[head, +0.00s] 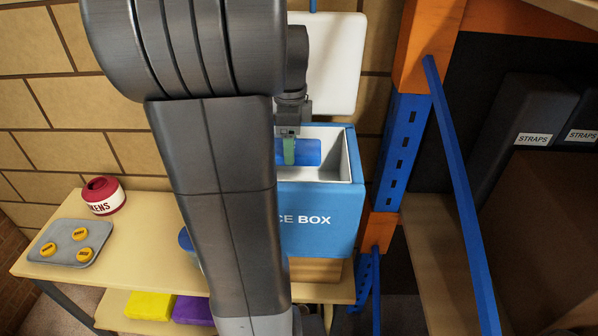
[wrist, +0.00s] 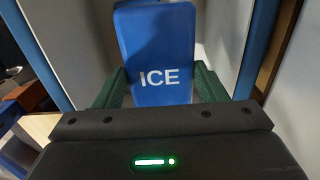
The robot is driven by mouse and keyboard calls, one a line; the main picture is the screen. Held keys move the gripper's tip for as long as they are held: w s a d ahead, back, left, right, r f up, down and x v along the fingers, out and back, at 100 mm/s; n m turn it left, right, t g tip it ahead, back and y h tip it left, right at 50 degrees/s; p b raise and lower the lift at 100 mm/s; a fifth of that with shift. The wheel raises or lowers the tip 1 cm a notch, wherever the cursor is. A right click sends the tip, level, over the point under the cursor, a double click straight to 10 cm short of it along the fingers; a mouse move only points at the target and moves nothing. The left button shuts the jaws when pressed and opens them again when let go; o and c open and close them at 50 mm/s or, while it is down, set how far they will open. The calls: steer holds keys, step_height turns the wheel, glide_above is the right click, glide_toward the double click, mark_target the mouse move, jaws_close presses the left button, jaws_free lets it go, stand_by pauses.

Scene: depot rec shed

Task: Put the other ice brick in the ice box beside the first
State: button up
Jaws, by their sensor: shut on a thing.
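A blue ice brick (wrist: 155,35) with white ICE lettering is held between the green fingers of my gripper (wrist: 160,82) in the wrist view. In the head view my gripper (head: 289,152) and the blue brick (head: 309,153) are at the open mouth of the blue ice box (head: 322,222), within its white walls. I cannot tell whether the brick touches the floor of the box. The box's left part is hidden behind my arm, and I cannot make out a separate first brick.
The white lid (head: 335,60) stands open behind the box. A red and white tub (head: 103,196) and a grey tray (head: 62,236) with yellow tokens are at left on the bench (head: 140,240). A blue rack post (head: 403,150) stands close on the right.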

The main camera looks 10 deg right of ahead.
steer(key=shift+f, duration=3.3)
steer(key=shift+f, duration=0.1)
steer(key=shift+f, duration=0.4)
steer(key=o, duration=1.2)
step_height(320, 180, up, 13)
